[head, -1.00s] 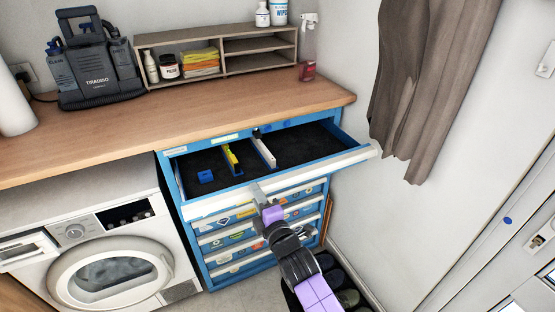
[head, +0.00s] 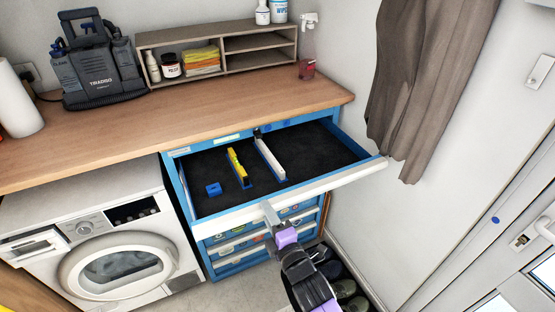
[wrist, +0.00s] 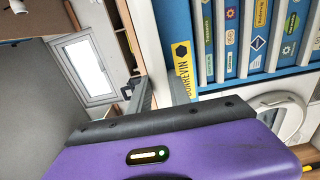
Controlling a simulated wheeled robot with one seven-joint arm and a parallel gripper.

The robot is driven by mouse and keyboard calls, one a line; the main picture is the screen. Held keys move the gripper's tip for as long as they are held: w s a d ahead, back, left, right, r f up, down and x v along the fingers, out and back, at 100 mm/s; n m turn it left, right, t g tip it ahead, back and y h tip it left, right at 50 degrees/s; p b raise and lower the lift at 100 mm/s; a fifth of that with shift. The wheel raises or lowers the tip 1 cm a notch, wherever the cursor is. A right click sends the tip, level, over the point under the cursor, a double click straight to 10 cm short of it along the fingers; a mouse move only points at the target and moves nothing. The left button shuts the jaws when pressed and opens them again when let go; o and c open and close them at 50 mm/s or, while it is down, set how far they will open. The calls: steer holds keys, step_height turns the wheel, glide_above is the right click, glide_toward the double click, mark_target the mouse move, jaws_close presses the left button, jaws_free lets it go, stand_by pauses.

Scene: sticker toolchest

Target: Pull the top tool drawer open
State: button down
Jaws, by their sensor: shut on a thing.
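The top tool drawer (head: 335,181) of the blue chest stands well out from the cabinet, its dark lined inside showing. My gripper (head: 268,212) is at the drawer's pale front rail, a little left of its middle, and is shut on that rail. In the wrist view my gripper's two grey fingers (wrist: 158,92) reach up beside the chest's front; the exact contact is hard to make out there.
The lower drawers (head: 237,247) are shut, with stickers on their fronts. A washing machine (head: 115,265) stands to the left. A brown curtain (head: 420,90) hangs close to the drawer's right front corner. Shoes (head: 342,288) lie on the floor at right of the chest.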

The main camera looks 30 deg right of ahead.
steer(key=shift+s+f+p, duration=0.15)
steer(key=shift+s+p, duration=0.6)
steer(key=shift+s, duration=1.35)
steer(key=shift+c, duration=0.6)
jaws_free()
steer(key=shift+s+p, duration=0.55)
steer(key=shift+s, duration=2.4)
